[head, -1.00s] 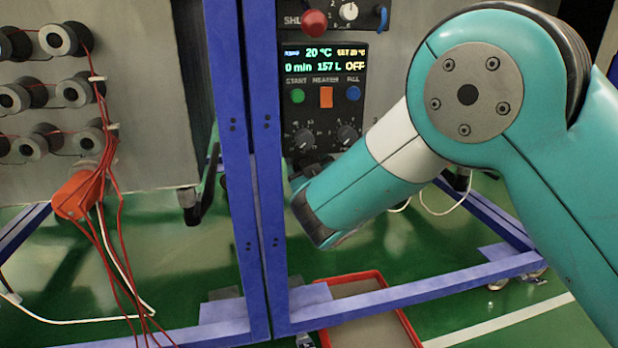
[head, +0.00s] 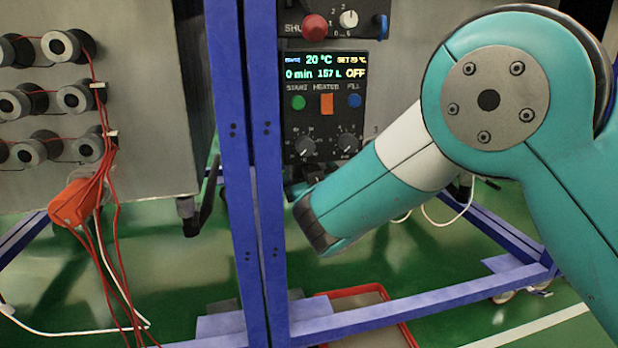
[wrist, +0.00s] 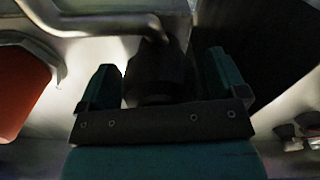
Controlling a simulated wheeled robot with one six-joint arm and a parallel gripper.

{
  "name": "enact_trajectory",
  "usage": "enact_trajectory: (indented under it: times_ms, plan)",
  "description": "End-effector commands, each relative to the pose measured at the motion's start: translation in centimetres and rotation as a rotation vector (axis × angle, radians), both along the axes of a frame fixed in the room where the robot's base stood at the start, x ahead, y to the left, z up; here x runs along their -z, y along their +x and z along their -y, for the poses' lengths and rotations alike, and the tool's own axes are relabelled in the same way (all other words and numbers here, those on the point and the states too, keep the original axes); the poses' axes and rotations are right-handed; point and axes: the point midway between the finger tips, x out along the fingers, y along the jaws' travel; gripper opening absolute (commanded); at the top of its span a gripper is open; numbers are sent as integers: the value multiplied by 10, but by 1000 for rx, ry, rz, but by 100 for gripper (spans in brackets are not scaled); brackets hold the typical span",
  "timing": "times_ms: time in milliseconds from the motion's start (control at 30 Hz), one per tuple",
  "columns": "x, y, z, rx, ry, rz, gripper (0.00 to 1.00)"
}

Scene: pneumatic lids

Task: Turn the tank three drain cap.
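In the wrist view a dark, blocky cap (wrist: 155,78) stands between the two teal fingers of my gripper (wrist: 160,85). The fingers are apart, one on each side of it. A thin light gap shows between the left finger and the cap; on the right side it is too dark to tell whether they touch. A metal pipe (wrist: 85,22) runs above, close to the cap. No marking shows which tank the cap belongs to. In the head view my gripper and the cap are hidden; my forearm points down and left toward the blue frame.
Blue frame posts (head: 270,200) stand left of my arm. A control panel (head: 325,90) reads 157 L and OFF. A red-rimmed tray (head: 405,335) lies on the green floor. An orange block (head: 75,202) with red wires hangs at left. A red surface (wrist: 20,85) is at the wrist view's left.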

Motion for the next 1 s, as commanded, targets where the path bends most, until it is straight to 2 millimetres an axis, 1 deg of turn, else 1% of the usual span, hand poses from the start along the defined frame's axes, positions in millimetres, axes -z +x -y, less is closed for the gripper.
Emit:
enact_trajectory:
  times_ms: [233, 367, 467, 800, 900, 1000]
  plan:
    - [0, -1, 0, 1, -2, 1, 90]
    - [0, -9, 3, 1, -3, -1, 90]
    - [-1, -26, 6, -2, -6, -1, 90]
    - [4, -110, 30, -5, -9, -2, 90]
    - [4, -131, 36, -4, -7, -1, 90]
    - [3, -148, 41, -5, -6, 1, 90]
